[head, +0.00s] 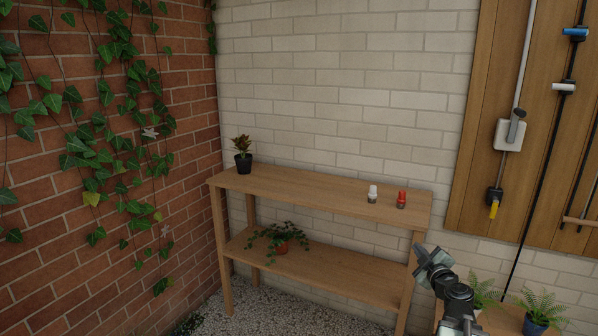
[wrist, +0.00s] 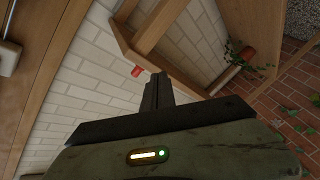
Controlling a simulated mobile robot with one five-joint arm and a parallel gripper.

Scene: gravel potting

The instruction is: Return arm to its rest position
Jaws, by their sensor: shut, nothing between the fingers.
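My gripper (head: 428,258) shows at the lower right of the head view, raised beside the right end of the wooden shelf table (head: 330,202). In the wrist view its fingers (wrist: 157,92) are together with nothing between them. The gripper appears apart from the table and everything on it.
A white bottle (head: 373,193) and a red bottle (head: 401,199) stand on the table top, with a dark potted plant (head: 243,156) at its left. A trailing plant (head: 281,246) sits on the lower shelf.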

